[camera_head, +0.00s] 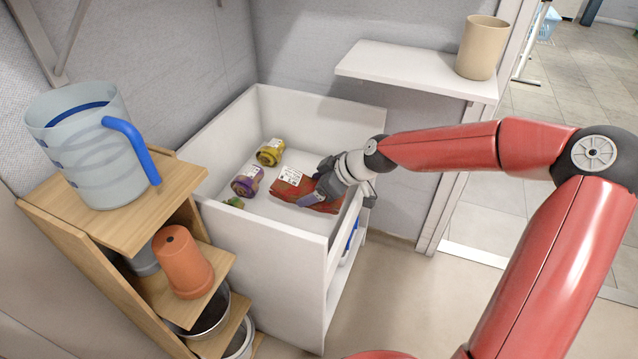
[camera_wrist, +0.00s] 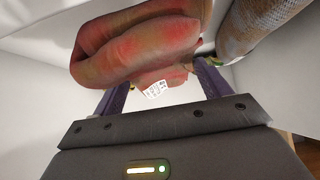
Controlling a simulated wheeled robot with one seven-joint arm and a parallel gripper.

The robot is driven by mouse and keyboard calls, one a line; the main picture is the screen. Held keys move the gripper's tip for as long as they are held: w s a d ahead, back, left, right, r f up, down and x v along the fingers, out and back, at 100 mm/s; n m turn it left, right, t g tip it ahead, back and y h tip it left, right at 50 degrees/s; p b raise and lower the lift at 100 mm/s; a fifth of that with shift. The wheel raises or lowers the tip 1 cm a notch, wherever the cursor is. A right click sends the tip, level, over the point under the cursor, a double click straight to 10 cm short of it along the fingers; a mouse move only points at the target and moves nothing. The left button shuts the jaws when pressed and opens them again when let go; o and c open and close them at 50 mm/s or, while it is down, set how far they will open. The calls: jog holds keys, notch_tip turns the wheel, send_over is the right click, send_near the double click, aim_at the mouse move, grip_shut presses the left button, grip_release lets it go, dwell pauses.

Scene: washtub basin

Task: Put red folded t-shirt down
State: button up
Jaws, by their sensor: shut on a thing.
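The red folded t-shirt (camera_head: 296,187) is inside the white basin (camera_head: 222,218), near its right side, with a white printed label on it. It fills the upper middle of the wrist view (camera_wrist: 135,45), rolled in thick folds. My gripper (camera_head: 318,193) reaches over the basin's right wall and is shut on the t-shirt. In the wrist view its two purple fingers (camera_wrist: 158,95) stand at either side of the cloth. Whether the t-shirt touches the basin floor cannot be told.
In the basin are a yellow-lidded jar (camera_head: 270,152), a purple jar (camera_head: 247,181) and a small green item (camera_head: 234,202). A wooden shelf (camera_head: 125,215) at left bears a jug (camera_head: 88,140) and a terracotta pot (camera_head: 182,262). A beige cup (camera_head: 481,47) stands on a white shelf (camera_head: 410,66).

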notch_tip(320, 180, down, 4)
jog(key=shift+f+b, duration=0.1)
jog(key=shift+b, duration=0.2)
jog(key=w, duration=0.2)
jog(key=w+d, duration=0.1)
jog(key=w, duration=0.1)
jog(key=shift+r, duration=0.2)
jog(key=w, duration=0.2)
jog(key=w+d+f, duration=0.1)
jog(key=shift+w, duration=0.4)
jog(key=shift+f, duration=0.1)
jog(key=o, duration=1.1)
jog(key=shift+c, duration=0.2)
